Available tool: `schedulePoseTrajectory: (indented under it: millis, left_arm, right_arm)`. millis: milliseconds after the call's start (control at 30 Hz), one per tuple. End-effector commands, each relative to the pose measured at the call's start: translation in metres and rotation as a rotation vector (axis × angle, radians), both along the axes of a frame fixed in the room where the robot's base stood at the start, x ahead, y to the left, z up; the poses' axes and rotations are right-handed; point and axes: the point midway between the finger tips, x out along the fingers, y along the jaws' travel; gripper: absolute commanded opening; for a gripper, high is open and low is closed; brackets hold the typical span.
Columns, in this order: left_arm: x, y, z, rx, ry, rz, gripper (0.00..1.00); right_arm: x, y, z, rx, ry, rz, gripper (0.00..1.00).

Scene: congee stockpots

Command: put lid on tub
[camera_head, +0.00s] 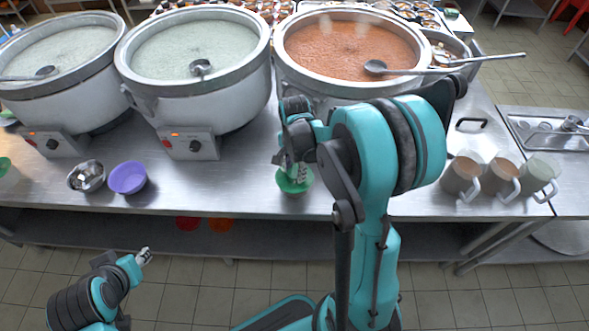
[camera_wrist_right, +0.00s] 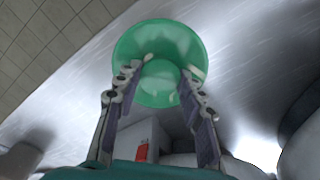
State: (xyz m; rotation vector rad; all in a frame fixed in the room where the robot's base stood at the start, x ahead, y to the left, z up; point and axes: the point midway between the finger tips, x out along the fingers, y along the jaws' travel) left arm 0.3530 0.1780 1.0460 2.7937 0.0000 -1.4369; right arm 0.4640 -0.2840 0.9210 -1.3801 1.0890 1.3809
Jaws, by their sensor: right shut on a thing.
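A green bowl (camera_head: 296,184) is at the front of the steel counter, and it also shows in the wrist view (camera_wrist_right: 160,40). My right gripper (camera_head: 292,164) reaches down to it from above and is shut on it. In the wrist view the two fingers of my right gripper (camera_wrist_right: 172,66) lie over the bowl's near part, one tip at each side. My left gripper (camera_head: 145,256) is low at the left, in front of the counter, apart from everything. Its fingers are too small to tell open from shut. I cannot clearly make out a tub or a loose lid.
Two pots of pale congee (camera_head: 195,50) (camera_head: 55,48) and one of orange-red congee (camera_head: 350,45) stand behind, with ladles. A metal bowl (camera_head: 87,177) and a purple bowl (camera_head: 128,178) sit left. Several mugs (camera_head: 500,180) stand right. A black handle (camera_head: 472,122) lies behind them.

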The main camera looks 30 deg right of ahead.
Motion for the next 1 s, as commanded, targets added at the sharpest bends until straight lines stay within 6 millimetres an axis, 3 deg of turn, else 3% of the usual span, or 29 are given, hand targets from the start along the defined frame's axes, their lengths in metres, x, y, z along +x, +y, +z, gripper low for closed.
schedulePoseTrajectory:
  millis: [800,833,900,1000]
  left_arm:
    - [0.0,0.0,-0.0042,0.0,0.0,0.0,0.36]
    - [0.0,0.0,-0.0041,0.0,0.0,0.0,0.36]
    - [0.0,0.0,-0.004,0.0,0.0,0.0,0.36]
    - [0.0,0.0,-0.004,0.0,0.0,0.0,0.36]
  right_arm:
    - [-0.0002,0.0,-0.0037,0.0,0.0,0.0,0.23]
    - [-0.0002,0.0,-0.0037,0.0,0.0,0.0,0.47]
    - [-0.0002,0.0,-0.0037,0.0,0.0,0.0,0.63]
    - [-0.0002,0.0,-0.0037,0.0,0.0,0.0,0.63]
